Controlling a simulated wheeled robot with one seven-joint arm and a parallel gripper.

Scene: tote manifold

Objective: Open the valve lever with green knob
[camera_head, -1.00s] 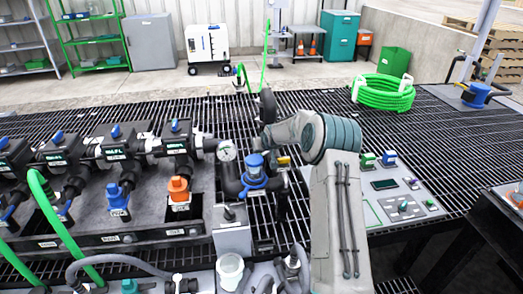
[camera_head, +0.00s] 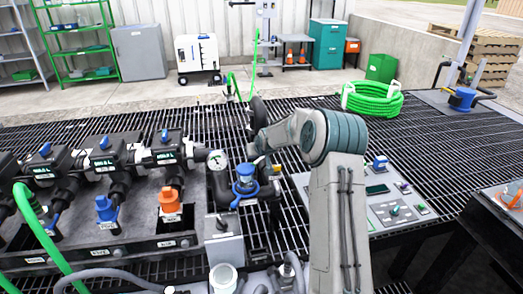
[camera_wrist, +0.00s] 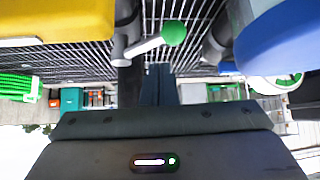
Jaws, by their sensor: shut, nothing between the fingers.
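The green knob (camera_wrist: 173,33) sits on the end of a short white lever (camera_wrist: 147,46) in the wrist view, over the dark grating. My gripper (camera_wrist: 158,70) points toward it, with its dark fingers together and empty. The knob appears just beyond the fingertips and slightly right of them; a gap shows, and I see no contact. In the head view my forearm (camera_head: 335,140) reaches left to the pipework. My fingers and the green knob cannot be made out there.
A yellow part (camera_wrist: 55,20) and a large blue part (camera_wrist: 285,40) flank the fingers closely. The head view shows a blue-capped valve (camera_head: 245,178), a gauge (camera_head: 217,160) and an orange valve (camera_head: 169,200) left of my arm. A control panel (camera_head: 380,215) lies right.

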